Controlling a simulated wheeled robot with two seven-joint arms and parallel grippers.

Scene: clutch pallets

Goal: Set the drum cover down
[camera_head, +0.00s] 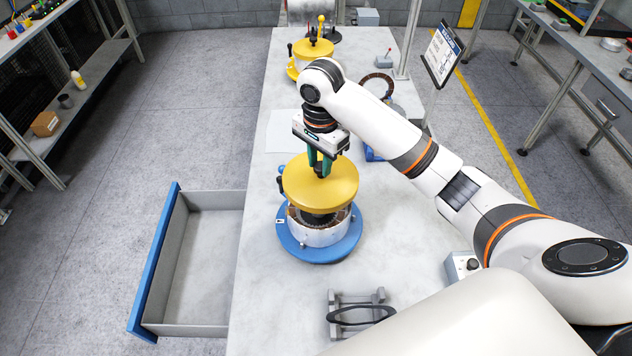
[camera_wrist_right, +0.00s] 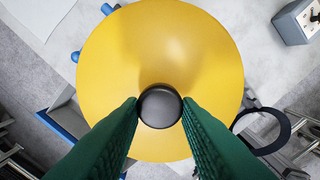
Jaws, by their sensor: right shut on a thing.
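The yellow drum cover (camera_head: 320,187) is a round disc with a dark knob (camera_wrist_right: 160,106) at its centre. My right gripper (camera_head: 321,165) is shut on that knob, its green fingers on either side. The cover (camera_wrist_right: 160,50) fills much of the right wrist view. In the head view it is over a silvery drum (camera_head: 318,233) on a round blue base (camera_head: 320,255). The drum's front and part of its dark inside show below the cover's near edge, so the cover appears raised above it. Contact at the back is hidden. My left gripper is not in view.
The pale bench top (camera_head: 400,235) carries a grey stand with a black ring (camera_head: 360,316) at the front and a small control box (camera_head: 461,266) at the right. Another yellow-covered unit (camera_head: 313,48) stands at the back. An open drawer (camera_head: 190,265) juts out left.

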